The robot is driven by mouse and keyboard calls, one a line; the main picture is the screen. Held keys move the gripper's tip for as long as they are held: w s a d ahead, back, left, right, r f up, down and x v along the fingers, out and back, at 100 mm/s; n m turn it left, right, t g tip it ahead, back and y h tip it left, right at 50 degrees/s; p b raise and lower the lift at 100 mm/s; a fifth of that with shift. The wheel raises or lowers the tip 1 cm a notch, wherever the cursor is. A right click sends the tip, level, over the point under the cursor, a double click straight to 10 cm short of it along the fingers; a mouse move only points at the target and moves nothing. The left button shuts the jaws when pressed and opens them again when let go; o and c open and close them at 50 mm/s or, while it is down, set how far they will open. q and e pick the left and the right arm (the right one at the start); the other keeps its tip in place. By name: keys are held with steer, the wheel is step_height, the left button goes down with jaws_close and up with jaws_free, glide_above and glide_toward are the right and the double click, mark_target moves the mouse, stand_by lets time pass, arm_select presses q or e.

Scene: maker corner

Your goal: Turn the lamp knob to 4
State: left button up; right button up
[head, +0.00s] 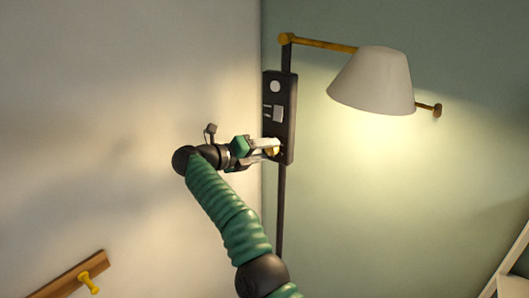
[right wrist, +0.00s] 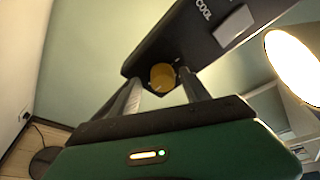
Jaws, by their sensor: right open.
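The lamp (head: 372,80) has a pale shade, lit, on a brass arm above a dark control box (head: 284,88). The lamp knob (right wrist: 162,77) is a round yellow-brass knob at the lower end of the box in the right wrist view. My right gripper (head: 272,147) is at the box's lower end in the head view. Its fingers stand open on either side of the knob; whether they touch it I cannot tell. The head view hides most of the knob behind the gripper. The knob's numbers and setting are not readable. My left gripper is not in view.
The box carries a round white part (head: 275,86) and a pale switch (head: 278,113) above the knob, with the word COOL legible in the wrist view. A dark pole runs below the box. A wooden rail with a yellow peg (head: 88,282) is at lower left.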

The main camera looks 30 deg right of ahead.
steer(key=p+v, duration=0.5)
steer(key=v, duration=1.2)
steer(key=shift+w+f, duration=0.2)
steer(key=shift+w+d, duration=0.1)
steer(key=shift+d, duration=0.1)
